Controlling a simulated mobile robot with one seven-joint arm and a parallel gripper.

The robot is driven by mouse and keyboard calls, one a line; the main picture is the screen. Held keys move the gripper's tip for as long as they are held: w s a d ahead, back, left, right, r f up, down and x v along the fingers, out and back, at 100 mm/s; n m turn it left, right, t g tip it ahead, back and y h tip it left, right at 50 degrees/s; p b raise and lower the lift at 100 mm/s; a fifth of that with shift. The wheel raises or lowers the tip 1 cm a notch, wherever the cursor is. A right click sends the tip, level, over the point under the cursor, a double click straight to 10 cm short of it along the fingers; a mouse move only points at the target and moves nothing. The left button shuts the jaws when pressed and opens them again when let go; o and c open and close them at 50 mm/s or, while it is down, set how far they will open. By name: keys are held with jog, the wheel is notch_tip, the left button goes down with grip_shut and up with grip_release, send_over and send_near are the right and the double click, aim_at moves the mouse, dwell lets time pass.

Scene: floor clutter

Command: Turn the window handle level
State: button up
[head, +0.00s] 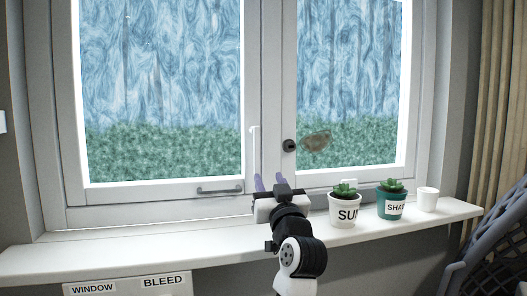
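A slim white window handle (254,155) stands upright on the frame between the two panes, with a short bend at its top. Its lower end comes down close behind my gripper. My gripper (269,182) points up at the window, with its two purple fingertips spread apart and nothing visible between them. The fingers show just below and to the right of the handle; whether they touch it I cannot tell.
A grey bar pull (220,190) is on the left sash's bottom rail. On the sill (130,246) stand a white plant pot (344,211), a teal plant pot (391,208) and a white cup (428,199). The sill's left is clear.

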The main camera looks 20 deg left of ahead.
aim_at(257, 155)
jog(key=p+x, duration=0.4)
jog(key=x, duration=0.7)
jog(key=shift+a+r, duration=0.15)
jog(key=shift+r, duration=0.1)
jog(key=shift+w+a+r+p, duration=0.15)
jog(key=shift+w+a+p, duration=0.25)
jog(key=shift+w, duration=0.2)
grip_shut()
